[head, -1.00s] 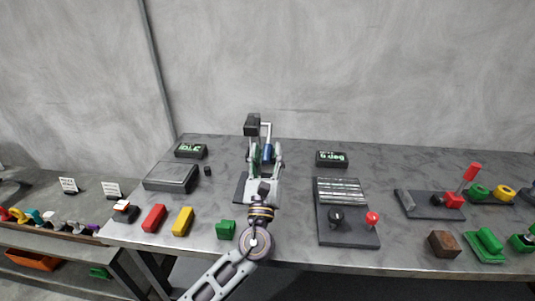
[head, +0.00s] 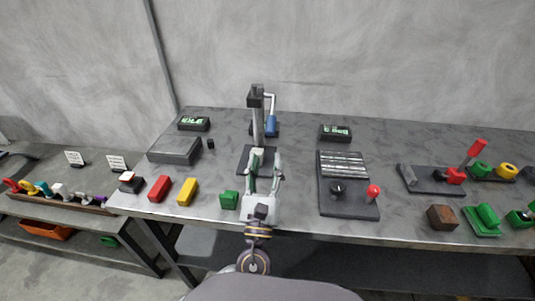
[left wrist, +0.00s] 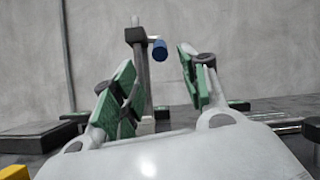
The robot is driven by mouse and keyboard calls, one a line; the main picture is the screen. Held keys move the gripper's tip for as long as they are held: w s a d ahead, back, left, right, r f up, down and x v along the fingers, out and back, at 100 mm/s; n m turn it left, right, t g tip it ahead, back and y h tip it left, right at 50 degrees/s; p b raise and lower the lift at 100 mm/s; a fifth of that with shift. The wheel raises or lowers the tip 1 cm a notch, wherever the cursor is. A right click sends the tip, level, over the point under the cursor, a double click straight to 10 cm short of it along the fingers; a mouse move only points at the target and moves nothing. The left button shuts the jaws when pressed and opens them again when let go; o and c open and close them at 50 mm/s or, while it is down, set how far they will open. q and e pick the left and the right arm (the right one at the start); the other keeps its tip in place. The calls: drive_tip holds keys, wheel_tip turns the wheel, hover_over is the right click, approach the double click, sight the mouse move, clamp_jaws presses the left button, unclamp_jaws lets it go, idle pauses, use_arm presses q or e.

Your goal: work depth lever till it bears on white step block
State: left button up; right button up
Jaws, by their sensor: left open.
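A dark stand with an upright grey column (head: 257,128) is at the middle of the table. Its crank-like lever ends in a blue grip (head: 271,127) hanging at the column's right side. My left gripper (head: 264,162) is open and empty, on the near side of the stand and apart from the blue grip. In the left wrist view the blue grip (left wrist: 160,50) shows beyond and between the green-padded fingers (left wrist: 158,82), beside the column (left wrist: 140,70). My right gripper is out of view.
Displays (head: 194,123) and (head: 335,133) stand at the back. A grey case (head: 174,150), red block (head: 159,188), yellow block (head: 187,191) and green block (head: 229,200) are left. A dark plate with a red knob (head: 374,191) is right.

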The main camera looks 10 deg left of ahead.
use_arm(q)
drive_tip(key=shift+s+f, duration=0.15)
drive_tip(key=shift+s, duration=0.15)
